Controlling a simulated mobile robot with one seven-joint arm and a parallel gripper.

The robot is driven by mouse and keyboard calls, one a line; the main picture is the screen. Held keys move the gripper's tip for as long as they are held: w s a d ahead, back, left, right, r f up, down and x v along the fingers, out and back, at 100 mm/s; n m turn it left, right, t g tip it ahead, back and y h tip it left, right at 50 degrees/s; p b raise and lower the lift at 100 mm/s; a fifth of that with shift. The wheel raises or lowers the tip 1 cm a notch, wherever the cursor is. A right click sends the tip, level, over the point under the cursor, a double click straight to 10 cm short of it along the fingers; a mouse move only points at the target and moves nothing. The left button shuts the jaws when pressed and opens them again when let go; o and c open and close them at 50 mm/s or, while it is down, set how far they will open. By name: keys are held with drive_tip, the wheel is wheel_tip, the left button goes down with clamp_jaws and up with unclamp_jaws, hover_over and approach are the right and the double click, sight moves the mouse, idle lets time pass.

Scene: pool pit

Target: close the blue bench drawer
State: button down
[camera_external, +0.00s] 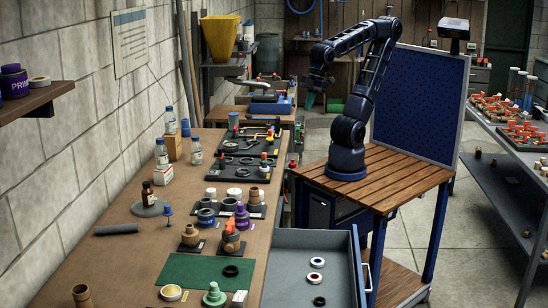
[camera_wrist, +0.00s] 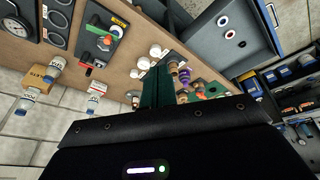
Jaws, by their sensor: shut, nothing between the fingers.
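The blue bench drawer (camera_external: 289,262) is pulled open at the bottom of the external view, beside the workbench. Its inside is grey-blue and holds several small rings. Its pale bar handle (camera_external: 366,272) is on the right-hand face. The open drawer also shows at the upper right of the wrist view (camera_wrist: 205,48), with its handle (camera_wrist: 270,14) near the top edge. My gripper (camera_external: 311,103) is shut and empty, held high beyond the drawer and well apart from it. Its green fingers (camera_wrist: 150,88) show in the wrist view.
The workbench (camera_external: 120,265) carries bottles, fittings, black trays and a green mat (camera_external: 205,271). My arm stands on a slatted wooden cart (camera_external: 400,180) with a blue pegboard (camera_external: 420,100) behind. A shelf with parts (camera_external: 525,130) is at the right. Floor shows between cart and shelf.

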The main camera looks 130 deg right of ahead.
drive_tip(key=w+a+f+n+g+h, duration=0.35)
drive_tip(key=w+a+n, duration=0.35)
drive_tip(key=w+a, duration=0.7)
drive_tip(key=w+a+f+n+t+h, duration=0.15)
drive_tip(key=w+a+f+n, duration=0.3)
drive_tip(key=a, duration=0.45)
drive_tip(key=w+a+f+n+h, duration=0.3)
drive_tip(key=a+f, duration=0.2)
drive_tip(key=a, duration=0.5)
drive_tip(key=s+a+f+n+t+h, duration=0.1)
drive_tip(key=s+a+f+n+t, duration=0.1)
drive_tip(key=a+f, duration=0.55)
drive_tip(key=s+a+f+n+t+h, duration=0.1)
drive_tip(key=s+a+f+n+h, duration=0.15)
drive_tip(key=a+f, duration=0.5)
drive_tip(key=s+a+f+n+t, duration=0.6)
drive_tip(key=s+a+f, duration=0.6)
drive_tip(key=a+f, duration=0.35)
drive_tip(key=f+x, duration=0.1)
drive_tip(key=x, duration=1.3)
drive_tip(key=shift+w+a, duration=0.15)
drive_tip(key=shift+w, duration=0.05)
drive_tip(key=shift+y, duration=0.25)
